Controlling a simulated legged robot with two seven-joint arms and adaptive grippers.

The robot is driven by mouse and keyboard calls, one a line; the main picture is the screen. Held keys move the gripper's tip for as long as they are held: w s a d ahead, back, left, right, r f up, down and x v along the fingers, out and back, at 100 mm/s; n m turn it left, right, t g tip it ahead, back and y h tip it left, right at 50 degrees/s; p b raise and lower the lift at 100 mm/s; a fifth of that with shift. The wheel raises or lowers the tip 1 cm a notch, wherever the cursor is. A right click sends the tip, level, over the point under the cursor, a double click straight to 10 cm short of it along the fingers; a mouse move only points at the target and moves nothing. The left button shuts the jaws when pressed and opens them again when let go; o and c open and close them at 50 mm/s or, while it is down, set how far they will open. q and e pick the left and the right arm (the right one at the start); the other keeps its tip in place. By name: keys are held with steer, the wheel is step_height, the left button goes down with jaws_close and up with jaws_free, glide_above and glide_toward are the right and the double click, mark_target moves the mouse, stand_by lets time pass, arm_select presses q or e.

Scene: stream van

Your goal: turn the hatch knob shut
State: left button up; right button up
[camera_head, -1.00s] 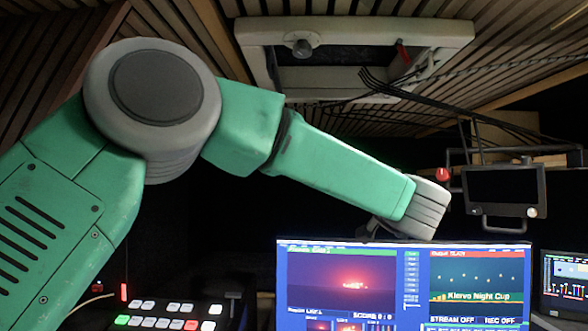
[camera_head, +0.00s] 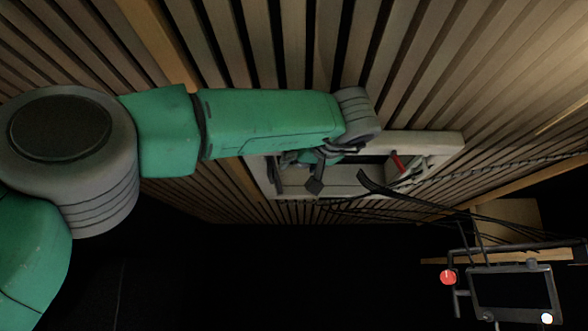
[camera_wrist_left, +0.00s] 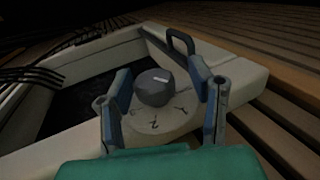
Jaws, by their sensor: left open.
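The white hatch frame (camera_head: 440,146) is set in the slatted ceiling, and its rim also shows in the left wrist view (camera_wrist_left: 235,68). The dark grey round hatch knob (camera_wrist_left: 155,88) sits on a pale round plate with markings (camera_wrist_left: 165,118), with a light mark on its top. My left gripper (camera_head: 312,172) is up at the hatch and covers the knob in the head view. In the left wrist view my left gripper (camera_wrist_left: 160,76) is open, its blue-padded fingers on either side of the knob with gaps visible. Whether either finger touches it cannot be told.
A black handle (camera_wrist_left: 181,40) stands on the frame near the right finger. A red piece (camera_head: 397,163) is at the hatch's right side. Black cables (camera_head: 420,205) run from the hatch to the right. A small monitor (camera_head: 512,290) hangs at lower right.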

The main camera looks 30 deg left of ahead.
mark_target(299, 168)
arm_select(q)
steer(key=shift+w+a+r+p, duration=0.1)
steer(key=shift+w+a+p, duration=0.15)
steer(key=shift+w, duration=0.5)
steer(key=shift+w+a+r+p, duration=0.1)
steer(key=shift+w+a, duration=0.15)
steer(key=shift+w, duration=0.45)
steer(key=shift+s+a+f, duration=0.1)
steer(key=shift+a, duration=0.8)
steer(key=shift+c, duration=0.8)
steer(key=shift+a+f, duration=0.1)
steer(key=shift+a, duration=0.05)
steer(key=c, duration=0.8)
steer(key=shift+w+f, duration=0.1)
steer(key=shift+w, duration=0.15)
jaws_close()
steer(key=shift+d, duration=0.2)
